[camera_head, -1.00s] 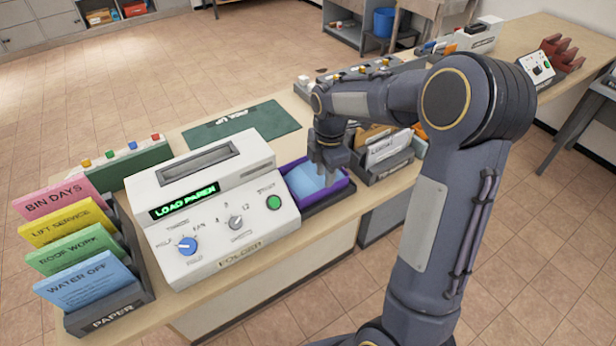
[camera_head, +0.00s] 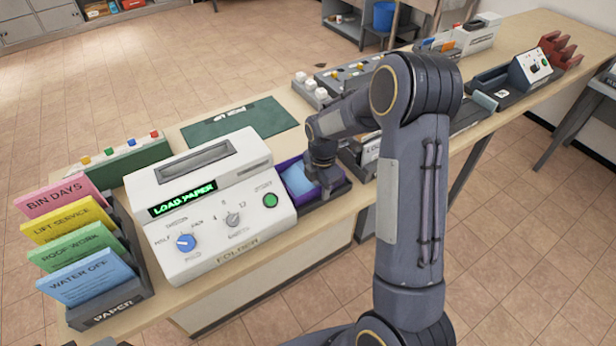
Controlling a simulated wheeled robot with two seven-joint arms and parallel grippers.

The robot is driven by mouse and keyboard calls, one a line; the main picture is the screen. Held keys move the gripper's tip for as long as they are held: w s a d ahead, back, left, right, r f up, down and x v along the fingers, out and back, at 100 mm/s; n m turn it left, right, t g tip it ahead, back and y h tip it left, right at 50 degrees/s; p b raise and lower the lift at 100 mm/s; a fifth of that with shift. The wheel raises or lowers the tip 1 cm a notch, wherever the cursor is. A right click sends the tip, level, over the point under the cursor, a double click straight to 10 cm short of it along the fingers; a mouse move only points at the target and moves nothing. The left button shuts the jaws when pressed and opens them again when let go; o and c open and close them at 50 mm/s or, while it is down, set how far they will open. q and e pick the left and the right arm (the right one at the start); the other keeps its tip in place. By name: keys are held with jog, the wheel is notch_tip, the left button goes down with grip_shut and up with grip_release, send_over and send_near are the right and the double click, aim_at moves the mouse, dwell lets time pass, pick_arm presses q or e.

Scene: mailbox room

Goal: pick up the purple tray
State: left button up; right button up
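The purple tray (camera_head: 283,172) sits in a dark holder at the right side of the white folder machine (camera_head: 208,205). Blue paper (camera_head: 297,178) lies in the tray. My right gripper (camera_head: 323,190) points down at the tray's right part, over or at its right wall. The wrist and arm hide much of the tray's right side. I cannot see the fingertips clearly, so whether they are open or shut, or touch the tray, does not show. My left gripper is not in view.
A green mat (camera_head: 240,122) lies behind the machine. A paper rack (camera_head: 109,303) with coloured cards stands at the left. A sorter, partly hidden by my arm, stands right of the tray. More desk equipment (camera_head: 524,70) is at the far right.

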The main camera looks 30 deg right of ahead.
grip_shut()
jog(key=shift+r, duration=0.1)
